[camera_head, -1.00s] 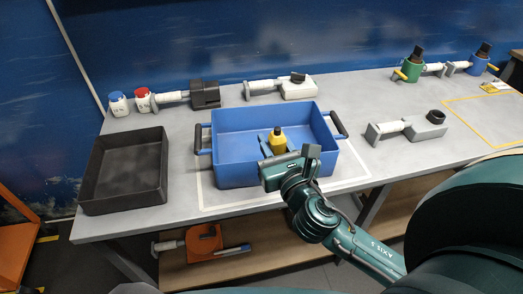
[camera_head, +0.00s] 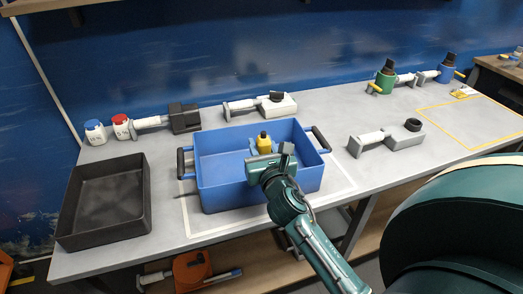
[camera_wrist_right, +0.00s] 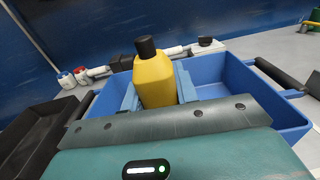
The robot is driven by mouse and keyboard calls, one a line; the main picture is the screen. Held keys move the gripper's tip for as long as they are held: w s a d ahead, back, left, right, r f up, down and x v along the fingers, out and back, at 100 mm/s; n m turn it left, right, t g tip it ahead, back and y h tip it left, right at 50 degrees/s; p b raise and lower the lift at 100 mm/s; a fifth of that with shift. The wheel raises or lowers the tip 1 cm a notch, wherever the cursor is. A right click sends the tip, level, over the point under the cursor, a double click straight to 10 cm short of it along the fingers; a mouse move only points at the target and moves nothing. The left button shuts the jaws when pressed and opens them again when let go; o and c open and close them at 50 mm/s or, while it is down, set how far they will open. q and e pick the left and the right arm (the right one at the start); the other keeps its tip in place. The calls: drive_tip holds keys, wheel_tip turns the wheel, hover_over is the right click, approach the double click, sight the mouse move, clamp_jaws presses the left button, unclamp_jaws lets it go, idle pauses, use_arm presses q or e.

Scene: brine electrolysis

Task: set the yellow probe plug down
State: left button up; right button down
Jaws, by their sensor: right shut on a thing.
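The yellow probe plug (camera_head: 264,144) is a yellow body with a black top. It is upright in my right gripper (camera_head: 263,151), which is shut on it. In the head view the plug shows against the inside of the blue crate (camera_head: 225,190). In the right wrist view the plug (camera_wrist_right: 155,82) stands between the two blue-grey fingers, with the crate (camera_wrist_right: 270,105) behind and around it. Its lower end is hidden by the gripper body, so I cannot tell whether it touches the crate floor. My left gripper is not in view.
A black open tray (camera_head: 75,232) stands left of the crate. White bottles with blue (camera_head: 95,132) and red (camera_head: 122,127) caps and grey-white fixtures (camera_head: 385,138) line the bench. A yellow-outlined area (camera_head: 470,140) at the right is mostly clear.

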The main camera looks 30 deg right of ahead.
drive_tip(key=shift+f+b, duration=0.35)
drive_tip(key=shift+f, duration=0.45)
drive_tip(key=c, duration=1.1)
unclamp_jaws()
